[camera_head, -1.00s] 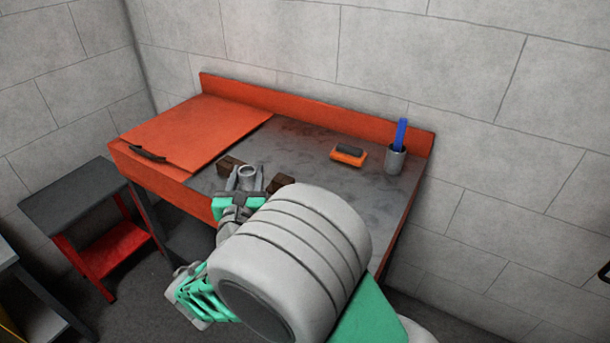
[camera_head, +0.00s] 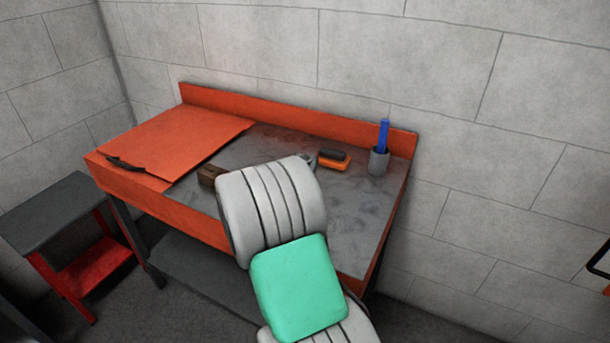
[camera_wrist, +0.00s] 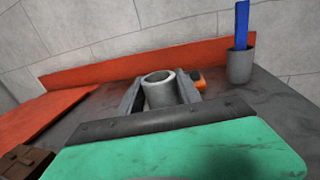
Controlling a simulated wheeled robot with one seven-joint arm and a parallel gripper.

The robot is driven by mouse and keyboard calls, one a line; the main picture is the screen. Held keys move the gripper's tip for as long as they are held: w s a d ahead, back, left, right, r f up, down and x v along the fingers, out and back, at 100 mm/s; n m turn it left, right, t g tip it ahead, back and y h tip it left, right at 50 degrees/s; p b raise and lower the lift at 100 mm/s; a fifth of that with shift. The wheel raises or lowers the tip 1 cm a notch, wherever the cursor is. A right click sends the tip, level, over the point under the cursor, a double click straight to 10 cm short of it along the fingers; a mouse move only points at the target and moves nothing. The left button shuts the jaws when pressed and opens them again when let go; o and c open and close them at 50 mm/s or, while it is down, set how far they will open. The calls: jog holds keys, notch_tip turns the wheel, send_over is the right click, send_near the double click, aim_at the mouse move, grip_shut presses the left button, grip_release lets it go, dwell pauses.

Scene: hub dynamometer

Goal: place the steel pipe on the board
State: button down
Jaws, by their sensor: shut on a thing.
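The steel pipe (camera_wrist: 159,92) is a grey hollow cylinder, its open top showing in the wrist view. My gripper (camera_wrist: 162,92) is shut on it, with one finger on each side. The pipe looks close to upright; its lower end is hidden behind my gripper body. In the head view my arm hides most of my gripper, and only a small grey piece, apparently the pipe's rim (camera_head: 309,159), shows past it. A flat orange panel (camera_head: 175,138), possibly the board, covers the left part of the bench. My gripper is to its right, over the grey worktop.
The grey worktop (camera_head: 350,205) has an orange back rail (camera_head: 290,112). A brown block (camera_head: 210,175) sits near the panel. An orange-and-black brush-like item (camera_head: 334,160) and a grey cup (camera_head: 378,162) with a blue item stand toward the back right. A dark stool (camera_head: 50,215) is at left.

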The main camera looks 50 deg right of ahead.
jog(key=shift+w+d+f, duration=0.1)
jog(key=shift+d+f, duration=0.15)
jog(key=shift+w+d+f+b, duration=0.1)
jog(key=shift+f+b, duration=0.35)
jog(key=shift+f, duration=1.25)
jog(key=shift+f, duration=0.25)
jog(key=c, duration=0.8)
grip_release()
jog(key=shift+r, duration=0.1)
